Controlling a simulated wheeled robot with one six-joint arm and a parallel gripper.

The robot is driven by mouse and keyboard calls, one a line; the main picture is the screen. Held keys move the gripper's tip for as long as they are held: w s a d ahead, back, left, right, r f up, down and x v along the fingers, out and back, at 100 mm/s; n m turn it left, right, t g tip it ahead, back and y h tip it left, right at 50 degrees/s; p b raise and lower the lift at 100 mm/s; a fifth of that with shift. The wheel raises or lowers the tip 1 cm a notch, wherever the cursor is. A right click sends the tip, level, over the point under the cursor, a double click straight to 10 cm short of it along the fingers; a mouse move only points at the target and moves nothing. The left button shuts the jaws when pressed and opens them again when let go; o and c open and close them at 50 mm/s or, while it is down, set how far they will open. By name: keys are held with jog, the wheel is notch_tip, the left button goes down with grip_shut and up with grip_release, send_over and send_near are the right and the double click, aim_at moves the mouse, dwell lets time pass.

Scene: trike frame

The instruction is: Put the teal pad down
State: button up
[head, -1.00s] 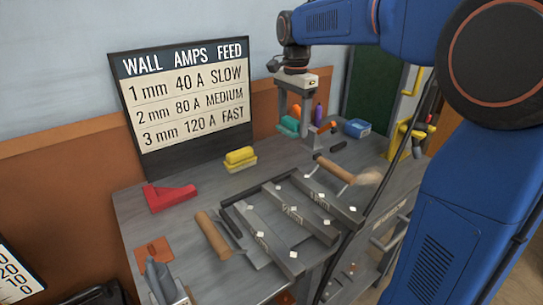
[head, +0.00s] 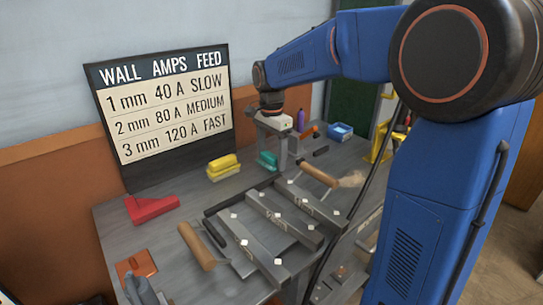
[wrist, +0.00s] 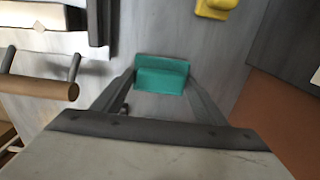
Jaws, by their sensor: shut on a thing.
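The teal pad (head: 267,161) is a small block at the far part of the grey bench, right of the yellow pad. In the wrist view the teal pad (wrist: 161,75) sits between the two fingertips. My gripper (head: 274,158) is shut on it from above; its fingers also show in the wrist view (wrist: 160,84). The pad is low, close to the bench top (head: 185,215). I cannot tell if its underside touches the bench.
A yellow pad (head: 222,164) on a pale base and a red angle piece (head: 152,207) lie to the left. A clamped steel frame (head: 262,230) with wooden-handled tools is in front. A purple bottle (head: 300,121) and blue box (head: 340,131) stand behind right.

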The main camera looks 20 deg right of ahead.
aim_at(272, 154)
jog(key=shift+s+f, duration=0.1)
jog(key=shift+f, duration=0.3)
jog(key=shift+f, duration=0.25)
jog(key=o, duration=1)
notch_tip(272, 154, up, 13)
jog(key=shift+r, duration=0.2)
